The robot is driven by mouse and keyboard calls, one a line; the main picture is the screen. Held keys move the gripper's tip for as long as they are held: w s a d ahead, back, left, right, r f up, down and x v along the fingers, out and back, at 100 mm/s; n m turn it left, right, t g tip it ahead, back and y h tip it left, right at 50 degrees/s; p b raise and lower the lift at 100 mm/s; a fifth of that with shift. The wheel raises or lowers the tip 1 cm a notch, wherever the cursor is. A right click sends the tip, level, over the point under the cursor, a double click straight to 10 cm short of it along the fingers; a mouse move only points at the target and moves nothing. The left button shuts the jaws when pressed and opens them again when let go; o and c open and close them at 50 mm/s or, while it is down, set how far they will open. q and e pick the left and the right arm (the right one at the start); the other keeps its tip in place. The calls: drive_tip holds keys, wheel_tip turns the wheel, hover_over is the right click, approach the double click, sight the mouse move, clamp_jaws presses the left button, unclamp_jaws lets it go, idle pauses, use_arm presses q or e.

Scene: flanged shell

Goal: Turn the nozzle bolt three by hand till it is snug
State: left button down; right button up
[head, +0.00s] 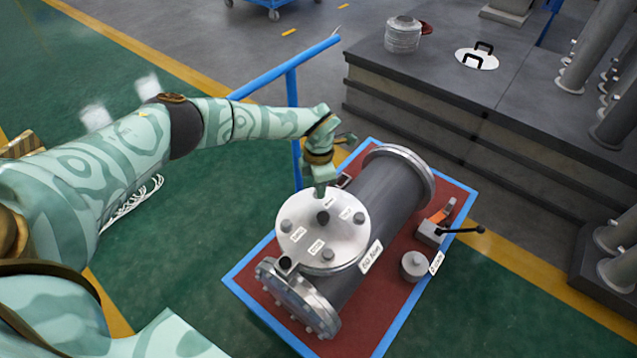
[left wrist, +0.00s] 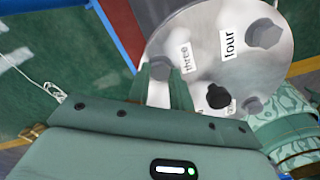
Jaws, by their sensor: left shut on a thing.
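The grey flanged shell (head: 375,215) lies on a red bench top with a blue rim. Its round nozzle cover (head: 300,210) faces up, with labelled bolts around a black centre knob (head: 323,217). My left gripper (head: 320,188) is over the cover's far edge, pointing down. In the left wrist view, my left gripper (left wrist: 167,88) is shut around a grey bolt beside the label "three" (left wrist: 185,59). The bolt by the label "four" (left wrist: 263,34) stands clear to the right. My right gripper does not show.
On the red bench top (head: 452,198), a valve with a black lever (head: 462,229) and a small grey cylinder (head: 413,264) stand right of the shell. A blue rail (head: 290,68) rises behind my left arm. A dark platform (head: 470,115) fills the back right.

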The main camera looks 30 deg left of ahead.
use_arm(q)
drive_tip(key=m, duration=0.5)
drive_tip(key=shift+w+r, duration=0.15)
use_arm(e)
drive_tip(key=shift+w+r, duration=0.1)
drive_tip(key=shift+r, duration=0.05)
use_arm(q)
drive_tip(key=shift+w+a, duration=0.1)
idle(0.3)
drive_tip(key=c, duration=1.3)
unclamp_jaws()
drive_tip(key=shift+r, duration=0.1)
drive_tip(key=shift+o, duration=0.3)
wheel_tip(320, 180, up, 16)
drive_tip(key=p, duration=0.6)
drive_tip(key=shift+s, duration=0.2)
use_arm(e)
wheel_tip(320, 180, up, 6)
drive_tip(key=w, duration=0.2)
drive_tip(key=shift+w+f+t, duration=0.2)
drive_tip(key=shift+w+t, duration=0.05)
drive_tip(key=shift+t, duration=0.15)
